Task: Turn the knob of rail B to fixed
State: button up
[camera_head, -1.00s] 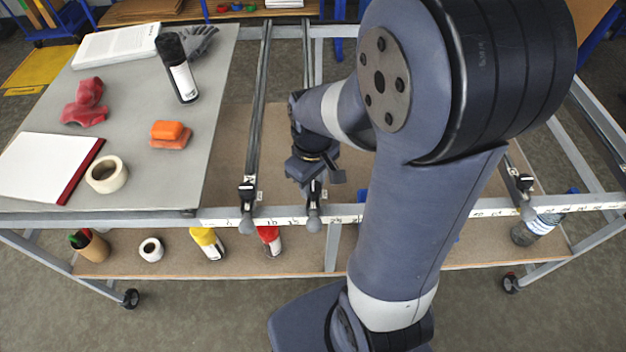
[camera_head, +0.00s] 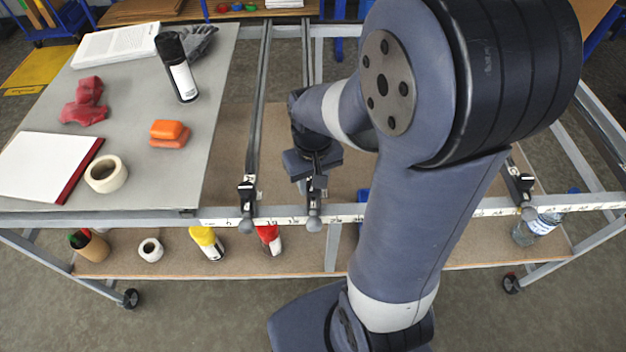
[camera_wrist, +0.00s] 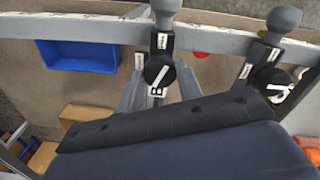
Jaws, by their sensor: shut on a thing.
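The middle rail carries a black clamp with a grey ball-ended lever (camera_head: 313,225). In the wrist view its round black knob (camera_wrist: 159,69) has a white mark lying aslant. A white letter B (camera_wrist: 156,91) shows just below the knob. Two small white labels, one above and one left of the knob, are too small to read. My gripper (camera_head: 314,186) is over this clamp, its light grey fingers on either side of the knob, shut on it. The black and blue-grey gripper body hides the rail below the knob in the wrist view.
A neighbouring rail has a similar clamp and lever (camera_head: 246,226) close on the left. A third clamp (camera_head: 524,185) stands far right. A scaled front beam (camera_head: 375,211) runs beneath them. A grey panel (camera_head: 145,190) on the left holds several objects. A blue bin (camera_wrist: 78,56) lies below.

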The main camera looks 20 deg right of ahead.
jog(key=m, duration=1.3)
jog(key=shift+b, duration=0.35)
jog(key=shift+m, duration=0.3)
jog(key=o, duration=1)
jog(key=shift+r, duration=0.1)
notch_tip(320, 180, up, 11)
jog(key=shift+f, duration=0.2)
